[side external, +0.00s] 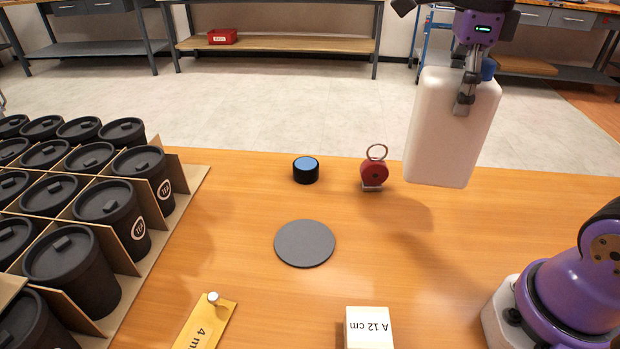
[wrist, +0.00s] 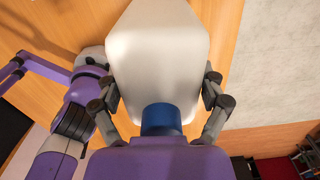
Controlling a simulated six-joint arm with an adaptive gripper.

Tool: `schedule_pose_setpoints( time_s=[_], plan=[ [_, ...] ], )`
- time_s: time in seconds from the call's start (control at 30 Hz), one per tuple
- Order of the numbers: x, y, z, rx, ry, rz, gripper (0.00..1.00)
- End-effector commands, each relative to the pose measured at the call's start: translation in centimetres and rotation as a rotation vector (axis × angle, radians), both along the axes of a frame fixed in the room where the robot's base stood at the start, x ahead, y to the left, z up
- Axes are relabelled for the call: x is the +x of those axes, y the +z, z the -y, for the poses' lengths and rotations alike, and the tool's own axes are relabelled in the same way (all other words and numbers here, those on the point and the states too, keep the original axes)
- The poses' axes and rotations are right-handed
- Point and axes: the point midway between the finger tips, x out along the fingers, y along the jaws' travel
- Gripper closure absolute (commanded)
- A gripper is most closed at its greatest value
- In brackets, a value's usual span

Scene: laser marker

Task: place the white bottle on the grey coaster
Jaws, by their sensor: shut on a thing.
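The white bottle (side external: 448,135) has a blue cap and hangs in the air above the back right of the table in the side view. My gripper (side external: 466,92) is shut on its upper part, near the cap. In the wrist view the bottle (wrist: 160,55) fills the middle, with its blue cap (wrist: 161,119) nearest the camera and the fingers of my gripper (wrist: 160,92) on both sides. The bottle is slightly tilted in the side view. The grey coaster (side external: 305,243) lies flat and empty on the table, to the left of and nearer than the bottle.
A red padlock-like piece (side external: 374,172) and a black puck with a blue top (side external: 306,170) stand behind the coaster. A box of black cups (side external: 120,209) fills the left.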

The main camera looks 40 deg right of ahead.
Motion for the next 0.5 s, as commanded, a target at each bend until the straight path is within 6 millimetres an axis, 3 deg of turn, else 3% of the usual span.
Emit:
schedule_pose_setpoints(
  time_s=[0.27,0.5],
  plan=[
    [3.1,0.6,-9.0,0.0,0.195,0.003,0.76],
    [2.6,0.8,-18.9,0.001,0.372,0.003,0.76]
  ],
)
